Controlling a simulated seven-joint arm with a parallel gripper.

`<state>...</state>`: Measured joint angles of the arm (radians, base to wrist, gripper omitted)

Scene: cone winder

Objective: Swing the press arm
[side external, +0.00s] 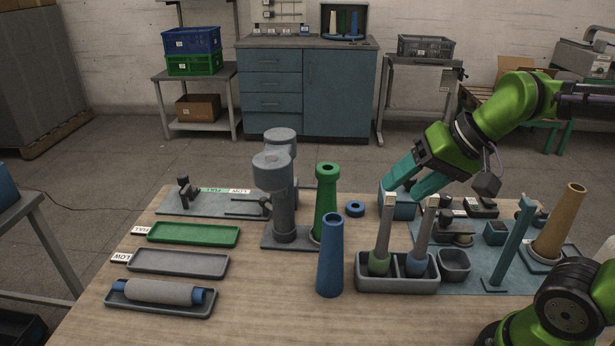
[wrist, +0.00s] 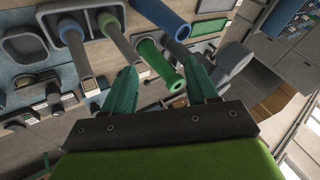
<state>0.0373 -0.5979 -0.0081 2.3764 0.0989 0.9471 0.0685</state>
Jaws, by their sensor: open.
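The grey press (side external: 273,200) stands on a flat base near the middle of the table. It has an upright post and a rounded grey arm and head (side external: 271,165) at the top. In the wrist view, a grey rounded shape at the right, probably the press (wrist: 232,64), lies outside my fingers. My gripper (side external: 401,187) is open with teal fingers, to the right of the press and apart from it, above the back of the table. In the wrist view my gripper (wrist: 161,68) shows nothing held. A green cone (side external: 326,200) stands just right of the press.
A blue cone (side external: 330,262) stands in front. A grey two-pocket holder (side external: 397,285) bears two pale-handled tools. A teal post (side external: 512,245) and a tan cone (side external: 558,225) stand at right. Trays (side external: 193,234) lie at left. A blue ring (side external: 355,208) lies behind the blue cone.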

